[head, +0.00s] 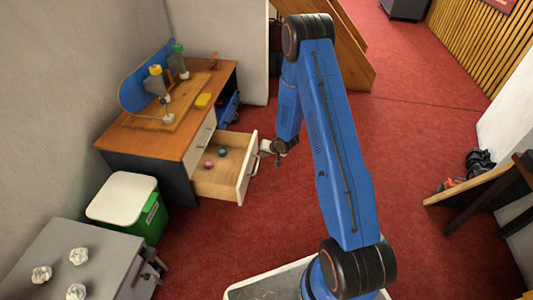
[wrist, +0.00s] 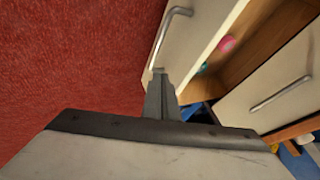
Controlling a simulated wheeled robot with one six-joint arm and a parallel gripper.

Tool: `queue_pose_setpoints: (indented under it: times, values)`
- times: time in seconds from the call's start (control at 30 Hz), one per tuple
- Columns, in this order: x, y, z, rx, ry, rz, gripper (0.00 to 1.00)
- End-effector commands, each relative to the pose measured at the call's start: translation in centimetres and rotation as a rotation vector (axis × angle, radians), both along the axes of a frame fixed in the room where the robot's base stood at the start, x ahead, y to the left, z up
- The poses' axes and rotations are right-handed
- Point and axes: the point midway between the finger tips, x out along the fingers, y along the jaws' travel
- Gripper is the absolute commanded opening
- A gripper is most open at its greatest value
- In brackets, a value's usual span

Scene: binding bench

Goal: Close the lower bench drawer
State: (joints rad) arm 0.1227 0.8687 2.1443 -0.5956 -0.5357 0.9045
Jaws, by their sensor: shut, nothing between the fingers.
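The lower bench drawer (head: 227,167) stands pulled out from the wooden-topped bench (head: 190,128). Its pale front with a bar handle faces my arm in the head view. A pink and a teal round item lie inside it. In the wrist view the drawer front (wrist: 195,38) is close ahead, with its handle at the upper left. My gripper (head: 277,155) is just outside the drawer front in the head view. In the wrist view my gripper (wrist: 159,75) is shut and empty, its tips at the drawer front; I cannot tell whether they touch it.
The upper drawer (head: 200,140) looks shut. A green bin with a white lid (head: 123,199) stands left of the open drawer. A grey cabinet (head: 75,265) with crumpled white pieces is at the lower left.

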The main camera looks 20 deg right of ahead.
Motion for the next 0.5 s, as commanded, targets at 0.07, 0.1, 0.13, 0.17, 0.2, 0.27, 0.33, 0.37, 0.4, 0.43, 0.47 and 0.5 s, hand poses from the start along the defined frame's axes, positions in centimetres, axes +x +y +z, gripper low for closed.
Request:
queue_pose_setpoints:
  times: [0.07, 0.1, 0.13, 0.17, 0.2, 0.27, 0.33, 0.37, 0.4, 0.43, 0.47, 0.5]
  values:
    - [0.7, 0.3, -1.1, 0.000, 0.001, 0.000, 0.00]
    - [1.0, 0.5, -1.6, 0.000, 0.001, 0.000, 0.00]
    - [1.3, 0.6, -1.9, 0.000, 0.001, 0.000, 0.00]
    - [1.6, 1.2, -1.6, 0.000, -0.001, 0.002, 0.00]
    - [1.8, 1.7, -1.6, 0.000, -0.001, 0.002, 0.00]
    - [2.2, 2.4, -1.6, 0.000, 0.000, 0.002, 0.00]
    - [2.6, 2.9, -1.6, 0.000, 0.000, 0.000, 0.00]
    - [2.7, 3.1, -1.6, 0.000, 0.000, 0.000, 0.00]
    - [2.8, 3.4, -1.6, 0.000, -0.001, 0.000, 0.00]
    - [2.9, 3.5, -1.6, 0.000, -0.001, 0.000, 0.00]
    - [3.0, 3.7, -1.6, 0.000, 0.000, 0.000, 0.00]
    - [3.0, 3.8, -1.6, 0.000, 0.000, 0.000, 0.00]
